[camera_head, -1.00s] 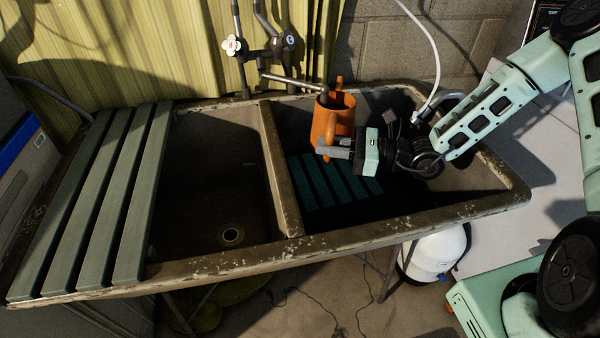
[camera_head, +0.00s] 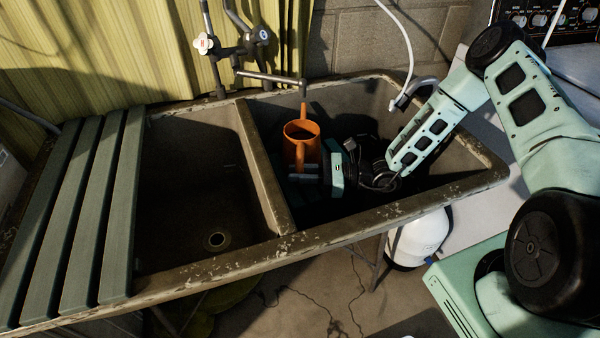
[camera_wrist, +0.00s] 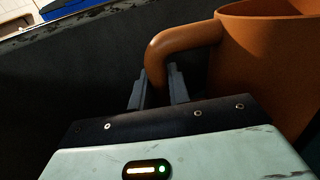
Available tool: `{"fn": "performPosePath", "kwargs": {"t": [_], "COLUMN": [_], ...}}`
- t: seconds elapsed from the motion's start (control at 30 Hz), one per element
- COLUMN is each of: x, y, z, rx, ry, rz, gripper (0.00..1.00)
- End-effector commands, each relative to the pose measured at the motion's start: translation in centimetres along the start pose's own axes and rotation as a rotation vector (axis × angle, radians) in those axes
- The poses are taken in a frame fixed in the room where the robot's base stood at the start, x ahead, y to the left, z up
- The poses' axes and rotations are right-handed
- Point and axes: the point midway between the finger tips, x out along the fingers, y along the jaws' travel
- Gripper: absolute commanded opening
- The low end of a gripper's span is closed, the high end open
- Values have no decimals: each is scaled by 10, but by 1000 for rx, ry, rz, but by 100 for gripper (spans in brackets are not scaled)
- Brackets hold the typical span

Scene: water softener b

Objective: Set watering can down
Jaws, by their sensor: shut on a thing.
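The orange watering can (camera_head: 301,131) is upright inside the right basin of the sink (camera_head: 262,175), below the tap spout. My gripper (camera_head: 306,172) is shut on the can's handle from the near right side. In the wrist view the fingers of my gripper (camera_wrist: 158,90) close around the lower part of the curved handle, with the can body (camera_wrist: 262,65) to the right.
The tap (camera_head: 270,77) reaches over the right basin, just above the can. A divider separates it from the empty left basin (camera_head: 190,190) with its drain. Green slats (camera_head: 75,215) cover the sink's left end. A white hose (camera_head: 408,55) hangs at the back right.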

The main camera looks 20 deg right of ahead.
Motion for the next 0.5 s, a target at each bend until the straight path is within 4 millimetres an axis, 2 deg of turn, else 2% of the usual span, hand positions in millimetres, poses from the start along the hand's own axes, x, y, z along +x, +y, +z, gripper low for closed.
{"fn": "performPosePath", "kwargs": {"t": [0.33, 0.37, 0.4, 0.43, 0.5], "x": [0, 0, 0, 0, 0], "y": [0, 0, 0, 0, 0], "z": [-3, -3, -2, -2, -2], "rx": [-2, -1, -1, -1, -1], "ry": [-1, -1, -1, 0, 0], "rz": [0, 0, 0, 0, 0], "gripper": [0, 24, 35, 40, 40]}}
